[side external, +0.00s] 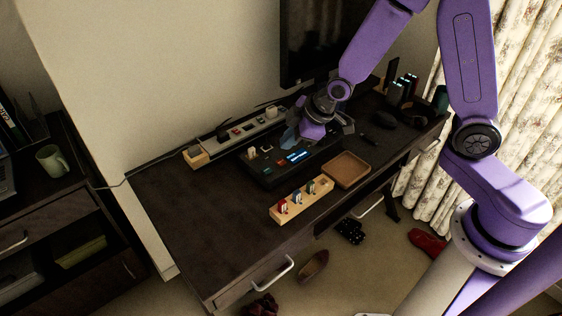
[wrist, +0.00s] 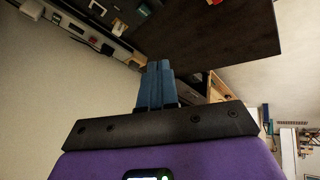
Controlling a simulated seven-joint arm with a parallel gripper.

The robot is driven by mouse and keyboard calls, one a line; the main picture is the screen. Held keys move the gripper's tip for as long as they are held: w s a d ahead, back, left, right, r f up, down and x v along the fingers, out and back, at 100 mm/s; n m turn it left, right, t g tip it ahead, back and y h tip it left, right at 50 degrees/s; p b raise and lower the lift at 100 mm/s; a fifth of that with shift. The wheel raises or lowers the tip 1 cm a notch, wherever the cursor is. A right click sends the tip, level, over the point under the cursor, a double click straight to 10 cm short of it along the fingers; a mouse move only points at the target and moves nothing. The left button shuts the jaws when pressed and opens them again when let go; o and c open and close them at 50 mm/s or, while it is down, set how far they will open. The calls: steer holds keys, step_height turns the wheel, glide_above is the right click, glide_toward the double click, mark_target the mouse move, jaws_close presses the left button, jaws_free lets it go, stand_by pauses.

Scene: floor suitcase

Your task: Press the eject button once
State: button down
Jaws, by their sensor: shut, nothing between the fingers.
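A black device box (side external: 265,179) with a lit blue display (side external: 297,156) and small coloured buttons on top lies on the dark desk. I cannot tell which of its buttons is the eject button. My gripper (side external: 289,137) is over the back of the box, near the display; whether it touches anything is unclear. In the wrist view its blue-grey fingers (wrist: 157,82) are together with nothing between them. My gripper and wrist hide part of the box's back right side.
A power strip (side external: 235,134) lies behind the box along the wall. A monitor (side external: 305,45) stands behind. The desk's left part (side external: 190,205) is clear.

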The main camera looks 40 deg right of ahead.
mark_target(283, 163)
steer(key=w+d+f+t, duration=0.1)
steer(key=w+d+f, duration=0.1)
steer(key=w, duration=0.2)
steer(key=w+d+f+t+h, duration=0.1)
steer(key=w+d+f+t, duration=0.1)
steer(key=w+d, duration=0.1)
steer(key=shift+w+d+f, duration=0.3)
steer(key=shift+w+d, duration=0.05)
steer(key=shift+w, duration=0.55)
steer(key=shift+f, duration=0.1)
steer(key=shift+f, duration=4.3)
steer(key=shift+f, duration=0.45)
